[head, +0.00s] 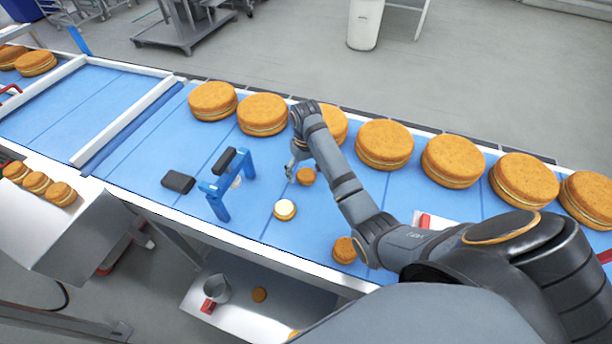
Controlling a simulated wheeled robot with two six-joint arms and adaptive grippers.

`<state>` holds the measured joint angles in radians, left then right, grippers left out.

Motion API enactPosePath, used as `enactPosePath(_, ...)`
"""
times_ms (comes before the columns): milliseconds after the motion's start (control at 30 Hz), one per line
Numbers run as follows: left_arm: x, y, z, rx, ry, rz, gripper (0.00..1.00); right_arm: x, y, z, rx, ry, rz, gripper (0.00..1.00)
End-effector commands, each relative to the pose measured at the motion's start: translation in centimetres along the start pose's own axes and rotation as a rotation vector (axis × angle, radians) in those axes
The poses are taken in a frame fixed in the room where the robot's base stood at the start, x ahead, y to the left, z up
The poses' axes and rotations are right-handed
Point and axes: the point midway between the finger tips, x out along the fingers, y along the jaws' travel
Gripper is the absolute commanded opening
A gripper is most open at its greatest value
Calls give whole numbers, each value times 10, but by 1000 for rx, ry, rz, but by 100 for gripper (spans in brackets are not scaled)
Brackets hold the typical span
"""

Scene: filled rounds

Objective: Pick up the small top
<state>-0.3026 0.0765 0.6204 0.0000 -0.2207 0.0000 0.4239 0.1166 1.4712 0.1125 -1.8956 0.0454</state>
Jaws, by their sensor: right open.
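A small orange-brown round (306,177), which looks like the small top, lies on the blue belt (150,150). My right gripper (302,168) is over the belt right beside this round, pointing down. It is open, and its fingers are partly hidden by the arm; I cannot tell whether they touch the round. A small round with a pale cream face (285,208) lies just in front of it. Another small brown round (344,250) lies near the belt's front edge. My left gripper is out of view.
Several large filled rounds (384,142) line the belt's back edge, one partly behind my right arm. A blue frame with dark pads (219,190) stands to the left. Several small rounds (38,182) sit on a metal ledge at left. A lower tray (250,314) holds a metal cup.

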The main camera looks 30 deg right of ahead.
Motion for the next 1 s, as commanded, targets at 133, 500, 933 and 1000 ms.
enactPosePath(133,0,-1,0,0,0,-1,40,0,0,0,0,0,0,81)
enactPosePath(500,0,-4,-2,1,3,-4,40,0,0,0,0,0,0,43)
enactPosePath(933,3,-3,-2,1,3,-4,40,-18,0,-2,0,5,1,43)
enactPosePath(1000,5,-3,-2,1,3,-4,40,-30,0,-1,0,5,1,43)
